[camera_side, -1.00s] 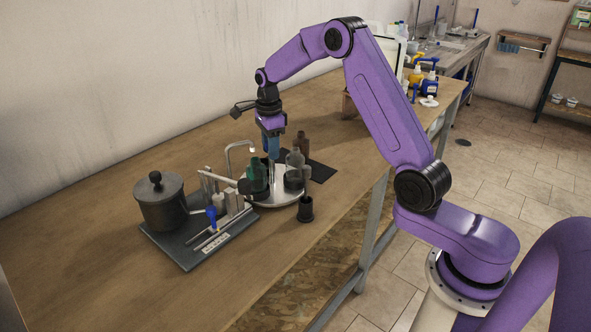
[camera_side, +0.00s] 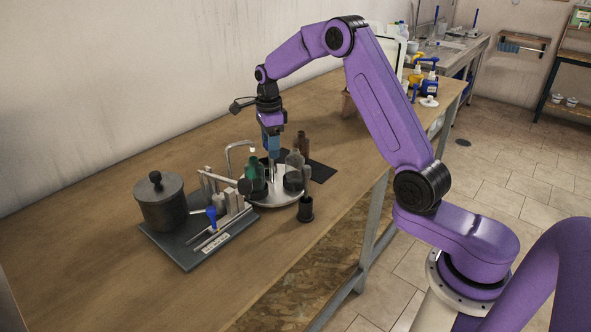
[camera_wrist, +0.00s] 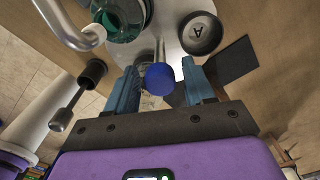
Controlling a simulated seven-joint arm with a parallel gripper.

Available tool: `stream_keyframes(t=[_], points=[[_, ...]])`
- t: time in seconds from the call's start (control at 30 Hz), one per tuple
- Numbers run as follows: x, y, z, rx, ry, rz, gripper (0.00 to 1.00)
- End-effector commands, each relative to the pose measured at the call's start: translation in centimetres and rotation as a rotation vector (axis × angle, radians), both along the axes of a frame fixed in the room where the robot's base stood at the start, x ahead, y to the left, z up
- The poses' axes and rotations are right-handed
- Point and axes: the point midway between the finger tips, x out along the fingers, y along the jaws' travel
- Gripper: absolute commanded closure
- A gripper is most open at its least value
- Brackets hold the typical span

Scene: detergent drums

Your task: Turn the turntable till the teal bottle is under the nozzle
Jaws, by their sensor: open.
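The silver turntable (camera_side: 262,201) carries the teal bottle (camera_side: 254,174) on its left side and a clear grey bottle (camera_side: 294,168) on its right. The bent silver nozzle pipe (camera_side: 240,145) rises behind; in the wrist view its tip (camera_wrist: 92,37) appears beside the teal bottle (camera_wrist: 122,18). Whether the two line up vertically is unclear. My gripper (camera_wrist: 161,87) points down over the turntable, its blue fingers apart. A blue round knob (camera_wrist: 160,77) shows between the fingers, with clear space on both sides. My gripper also shows in the side view (camera_side: 272,160).
A brown bottle (camera_side: 302,143) stands behind the turntable by a dark mat (camera_side: 320,172). A black cup (camera_side: 305,209) stands in front. A lidded pot (camera_side: 161,204) and small tools occupy a dark tray (camera_side: 183,257) at left. The front-left tabletop is clear.

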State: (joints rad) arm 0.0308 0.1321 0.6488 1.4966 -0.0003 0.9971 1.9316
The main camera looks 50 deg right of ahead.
Motion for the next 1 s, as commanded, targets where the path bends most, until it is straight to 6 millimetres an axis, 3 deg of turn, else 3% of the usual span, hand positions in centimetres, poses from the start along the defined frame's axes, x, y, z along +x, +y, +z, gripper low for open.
stream_keyframes(t=[0.6,1.0], points=[[0.1,0.0,5.4,-0.001,-0.003,0.001,0.47],[0.0,0.0,6.2,0.000,-0.001,0.000,0.47]])
